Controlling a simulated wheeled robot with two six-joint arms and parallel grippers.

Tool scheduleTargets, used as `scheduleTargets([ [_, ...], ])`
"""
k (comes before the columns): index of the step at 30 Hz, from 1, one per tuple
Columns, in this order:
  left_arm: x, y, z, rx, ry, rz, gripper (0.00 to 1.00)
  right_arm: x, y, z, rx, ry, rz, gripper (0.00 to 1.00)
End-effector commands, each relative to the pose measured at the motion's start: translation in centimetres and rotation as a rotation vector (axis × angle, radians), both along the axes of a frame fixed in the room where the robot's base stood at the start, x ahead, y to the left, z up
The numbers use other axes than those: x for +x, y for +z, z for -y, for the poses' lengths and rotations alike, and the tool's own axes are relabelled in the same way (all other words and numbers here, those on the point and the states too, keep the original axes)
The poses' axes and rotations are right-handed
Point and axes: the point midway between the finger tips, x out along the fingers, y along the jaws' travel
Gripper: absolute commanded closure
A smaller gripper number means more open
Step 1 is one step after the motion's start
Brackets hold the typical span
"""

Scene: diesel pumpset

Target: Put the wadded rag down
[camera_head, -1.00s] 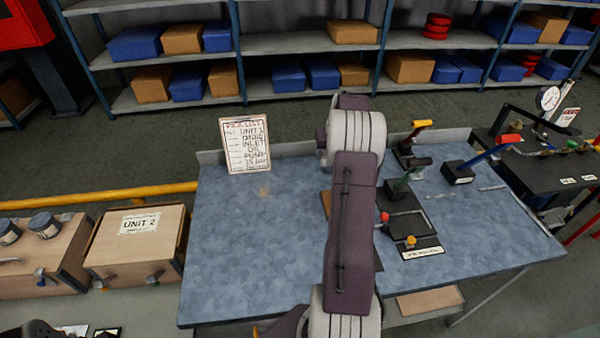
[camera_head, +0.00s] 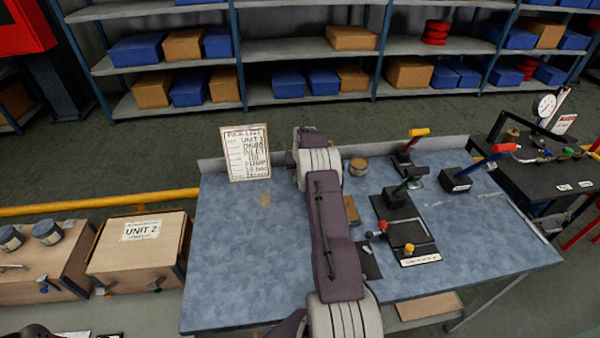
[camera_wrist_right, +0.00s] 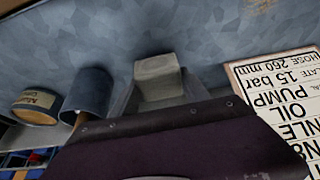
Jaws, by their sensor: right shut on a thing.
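In the right wrist view, a grey-beige, block-like wad (camera_wrist_right: 158,78), which looks like the wadded rag, sits between the fingers of my right gripper (camera_wrist_right: 160,92). The gripper is shut on it, over the blue-grey bench top (camera_head: 235,270). I cannot tell whether the wad touches the bench. In the head view my own right arm hides the gripper and the wad. My left gripper is not in view.
The pick-list board (camera_head: 246,153) stands at the bench's back left; it is close beside the gripper in the wrist view (camera_wrist_right: 285,100). The left bench area is clear.

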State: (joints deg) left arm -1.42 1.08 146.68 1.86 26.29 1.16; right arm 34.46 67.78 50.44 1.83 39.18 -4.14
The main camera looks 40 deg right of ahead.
Motion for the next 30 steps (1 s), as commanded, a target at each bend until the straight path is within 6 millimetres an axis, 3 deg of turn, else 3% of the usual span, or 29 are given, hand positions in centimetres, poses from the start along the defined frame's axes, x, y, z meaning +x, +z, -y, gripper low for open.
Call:
scheduleTargets([
  [11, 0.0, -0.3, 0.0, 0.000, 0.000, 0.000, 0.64, 0.0, -1.0, 0.0, -0.001, 0.000, 0.001, 0.78],
  [12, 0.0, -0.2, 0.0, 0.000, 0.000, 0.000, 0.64, 0.0, -0.9, 0.0, -0.001, 0.000, 0.001, 0.38],
  [14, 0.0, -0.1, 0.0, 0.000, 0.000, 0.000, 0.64, 0.0, -0.9, 0.0, -0.001, 0.000, 0.001, 0.24],
  [23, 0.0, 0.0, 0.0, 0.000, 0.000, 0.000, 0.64, 0.0, -0.7, 0.0, -0.001, 0.000, 0.001, 0.24],
  [26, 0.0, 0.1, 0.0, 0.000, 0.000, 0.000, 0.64, -0.1, 0.0, 0.0, -0.002, 0.000, 0.003, 0.24],
  [30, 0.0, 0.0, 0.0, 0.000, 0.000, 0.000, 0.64, -0.9, 2.4, -0.5, -0.002, 0.000, 0.003, 0.24],
])
